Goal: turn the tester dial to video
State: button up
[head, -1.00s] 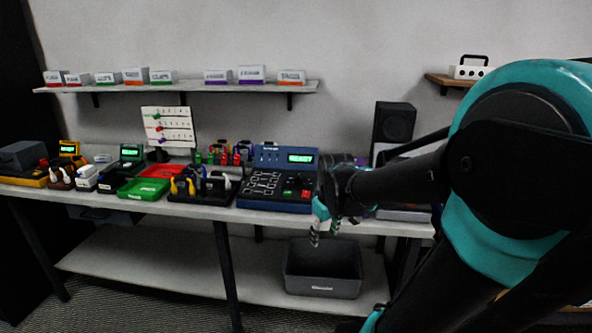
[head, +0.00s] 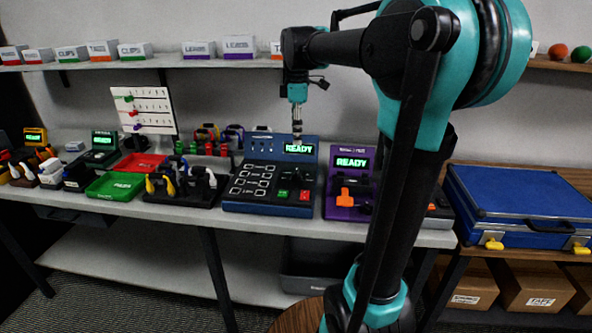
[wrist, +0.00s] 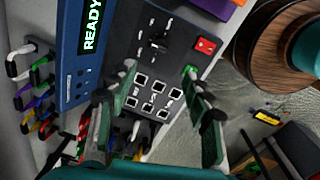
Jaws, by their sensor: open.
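The blue tester (head: 262,190) stands on the bench in the head view, its screen (head: 299,149) reading READY. In the wrist view its sloped dark panel (wrist: 125,35) shows a black dial (wrist: 157,43) with white marks around it, a red button (wrist: 206,44), a green button (wrist: 190,72) and several square ports. Which mark the dial points at is too small to tell. My gripper (head: 297,134) points down above the tester in front of its screen. In the wrist view its two green-lined fingers (wrist: 160,105) are apart and empty, over the port area beside the dial.
A purple unit (head: 346,205) with an orange part and a READY screen stands right of the tester. A dark cable rack (head: 180,198), a green tray (head: 115,187) and a red tray (head: 140,163) lie left. A blue case (head: 520,195) sits on the right table.

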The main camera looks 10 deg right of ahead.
aim_at(297, 171)
jog(key=f, duration=1.4)
jog(key=shift+w+f, duration=0.2)
jog(key=shift+w, duration=0.2)
jog(key=c, duration=1.1)
